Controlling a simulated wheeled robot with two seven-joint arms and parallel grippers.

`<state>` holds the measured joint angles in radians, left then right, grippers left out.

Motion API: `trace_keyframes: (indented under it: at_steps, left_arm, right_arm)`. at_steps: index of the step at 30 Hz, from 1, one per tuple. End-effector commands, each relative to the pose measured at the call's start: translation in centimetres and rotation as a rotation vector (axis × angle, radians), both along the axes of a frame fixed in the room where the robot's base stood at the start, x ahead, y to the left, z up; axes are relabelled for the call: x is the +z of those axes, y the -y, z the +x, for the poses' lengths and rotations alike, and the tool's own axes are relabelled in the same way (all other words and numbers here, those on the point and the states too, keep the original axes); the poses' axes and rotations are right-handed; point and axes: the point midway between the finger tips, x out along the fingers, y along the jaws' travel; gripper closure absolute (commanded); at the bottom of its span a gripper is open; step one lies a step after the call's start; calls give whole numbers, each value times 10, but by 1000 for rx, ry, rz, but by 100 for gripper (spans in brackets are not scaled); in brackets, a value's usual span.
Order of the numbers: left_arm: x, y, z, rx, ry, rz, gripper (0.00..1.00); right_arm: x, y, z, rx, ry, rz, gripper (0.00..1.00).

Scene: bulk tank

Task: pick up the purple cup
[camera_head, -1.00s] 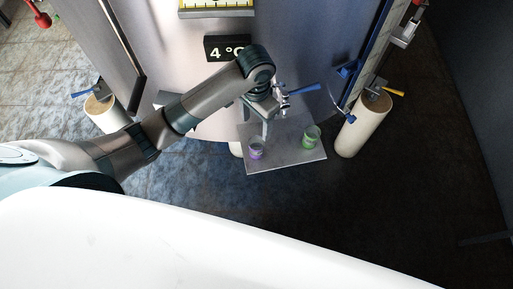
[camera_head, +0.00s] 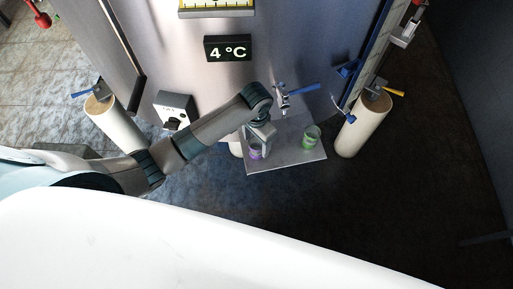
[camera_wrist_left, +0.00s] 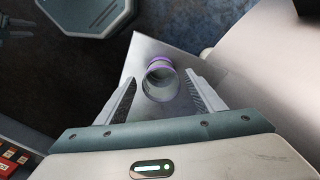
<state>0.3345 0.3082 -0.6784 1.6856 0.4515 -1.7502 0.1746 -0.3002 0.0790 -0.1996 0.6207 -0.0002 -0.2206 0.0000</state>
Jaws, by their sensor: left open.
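The purple cup (camera_head: 255,152) stands on the small grey shelf (camera_head: 292,158) at the front of the tank, near the shelf's left edge. My left gripper (camera_head: 260,143) is above and around it in the head view and partly hides it. In the left wrist view the purple cup (camera_wrist_left: 160,80) shows its open mouth between the tips of the open fingers of my left gripper (camera_wrist_left: 162,98). I cannot tell whether either finger touches it. My right gripper is not in view.
A green cup (camera_head: 311,137) stands to the right on the same shelf. A tap with a blue handle (camera_head: 303,89) is on the tank above the shelf. A pale cylinder (camera_head: 361,127) is right of the shelf, another (camera_head: 115,125) at left.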

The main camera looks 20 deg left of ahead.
Motion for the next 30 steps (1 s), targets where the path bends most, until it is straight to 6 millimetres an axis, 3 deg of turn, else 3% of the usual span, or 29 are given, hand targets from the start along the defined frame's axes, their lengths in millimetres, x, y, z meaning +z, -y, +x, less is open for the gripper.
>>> trace_keyframes:
  at_steps: [14,24,30]
  left_arm:
    - [-6,0,0,1,-1,0,38]
    - [-45,0,2,1,-2,1,38]
    - [-54,0,2,0,0,1,38]
  right_arm:
    - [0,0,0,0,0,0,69]
    - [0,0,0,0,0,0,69]
    - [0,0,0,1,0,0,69]
